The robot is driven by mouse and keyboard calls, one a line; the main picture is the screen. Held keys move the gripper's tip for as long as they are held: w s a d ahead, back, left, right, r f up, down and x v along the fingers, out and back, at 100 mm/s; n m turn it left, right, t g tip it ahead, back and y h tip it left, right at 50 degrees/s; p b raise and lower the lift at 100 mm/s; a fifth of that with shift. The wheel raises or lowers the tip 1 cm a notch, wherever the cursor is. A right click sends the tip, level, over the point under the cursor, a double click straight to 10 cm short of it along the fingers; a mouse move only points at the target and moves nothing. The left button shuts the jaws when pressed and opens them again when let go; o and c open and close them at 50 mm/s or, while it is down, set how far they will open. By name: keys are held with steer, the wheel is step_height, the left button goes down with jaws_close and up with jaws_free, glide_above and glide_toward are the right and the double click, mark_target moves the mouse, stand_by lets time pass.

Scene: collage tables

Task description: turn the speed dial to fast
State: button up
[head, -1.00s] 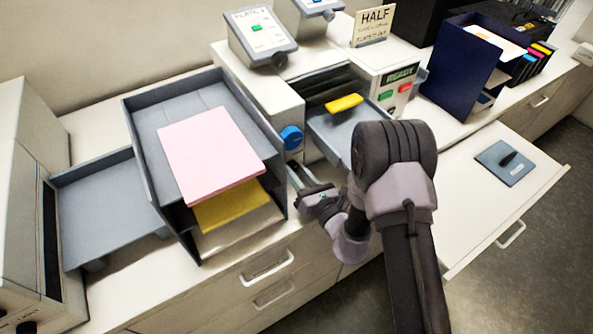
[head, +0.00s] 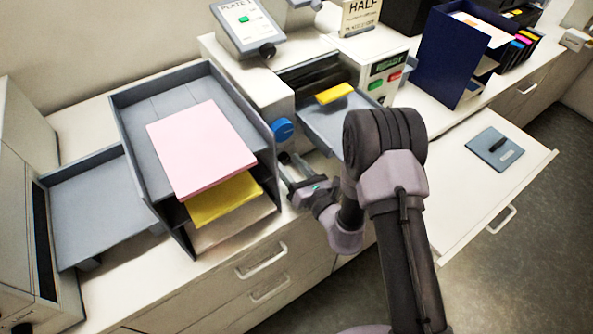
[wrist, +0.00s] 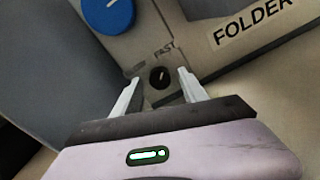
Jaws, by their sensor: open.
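The speed dial (wrist: 159,77) is a small round black knob with a light mark on the folder's grey panel. The word FAST is printed just above it; where the mark points is too small to tell surely. My gripper (wrist: 159,82) is open, with one finger on each side of the dial in the wrist view. I cannot tell whether the fingers touch it. The blue knob also shows in the wrist view (wrist: 108,12).
A grey stacked tray (head: 124,130) with pink and yellow paper stands left of my gripper. An output tray (head: 335,125) with a yellow piece is to the right. A FOLDER label (wrist: 250,27) is beside the dial. An open drawer top (head: 450,205) lies right of my arm.

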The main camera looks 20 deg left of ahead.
steer(key=b+v, duration=0.2)
steer(key=v, duration=1.5)
steer(key=shift+s, duration=0.1)
